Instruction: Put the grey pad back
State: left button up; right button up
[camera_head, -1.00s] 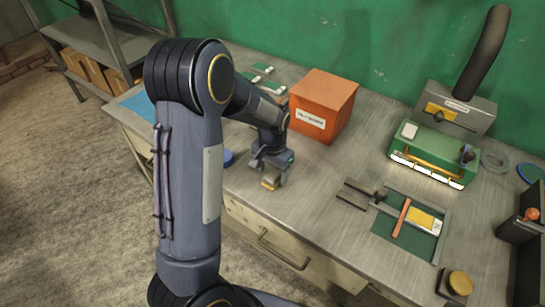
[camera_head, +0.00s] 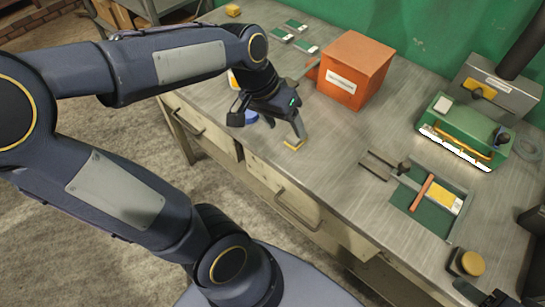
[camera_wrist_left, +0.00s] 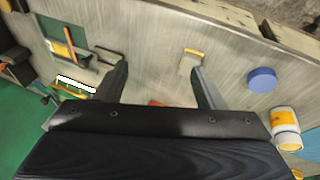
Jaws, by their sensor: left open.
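A small grey pad with a yellow edge lies on the metal bench; it shows partly in the head view (camera_head: 293,144) and more clearly in the left wrist view (camera_wrist_left: 188,62). My left gripper (camera_head: 285,126) is open and empty, close to the pad. In the wrist view the pad lies beyond the gap between the two fingers, apart from them.
An orange box (camera_head: 352,72) stands behind the gripper. A green machine (camera_head: 463,130) stands at the back right. A blue disc (camera_wrist_left: 262,80) and a white-yellow jar (camera_wrist_left: 285,128) are near the pad. Bench between pad and slab is clear.

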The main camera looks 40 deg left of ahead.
pick_arm(q)
jog(key=s+d+n+t, duration=0.1)
jog(key=s+d, duration=0.3)
jog(key=s, duration=0.6)
jog(key=shift+s+d+f+t+h, duration=0.15)
jog(key=shift+d+f+t+h, duration=0.15)
jog(key=shift+t, duration=0.6)
jog(key=shift+r, duration=0.1)
